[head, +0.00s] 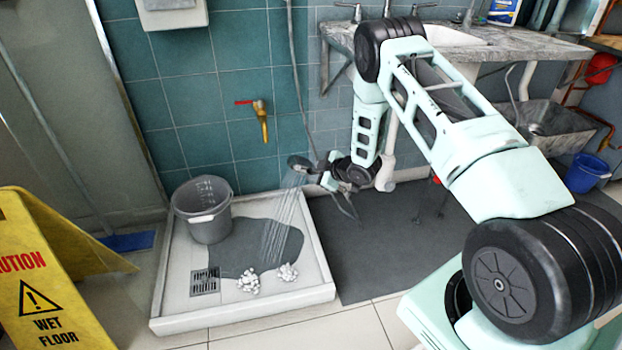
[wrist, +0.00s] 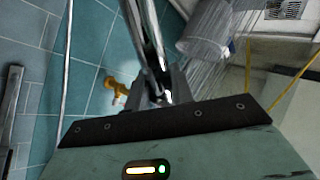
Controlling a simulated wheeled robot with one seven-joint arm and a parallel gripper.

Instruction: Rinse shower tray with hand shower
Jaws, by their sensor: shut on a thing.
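My gripper (head: 327,180) is shut on the hand shower (head: 300,162), at the right edge of the tray in the head view. Water sprays from the shower's head down into the shower tray (head: 172,290). A dark grey wet patch (head: 258,245) covers the middle of the tray. Two white foam clumps (head: 248,281) (head: 288,272) lie at the front of the patch. A square drain grate (head: 205,281) is to their left. In the wrist view the chrome handle (wrist: 148,40) runs up between the fingers, and spray shows to the right.
A grey bucket (head: 204,212) stands in the tray's back left corner. A brass tap (head: 262,118) with a red handle sticks out of the tiled wall. A yellow wet floor sign (head: 50,290) stands at left. A dark mat (head: 385,240) lies right of the tray, under the sink counter (head: 475,48).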

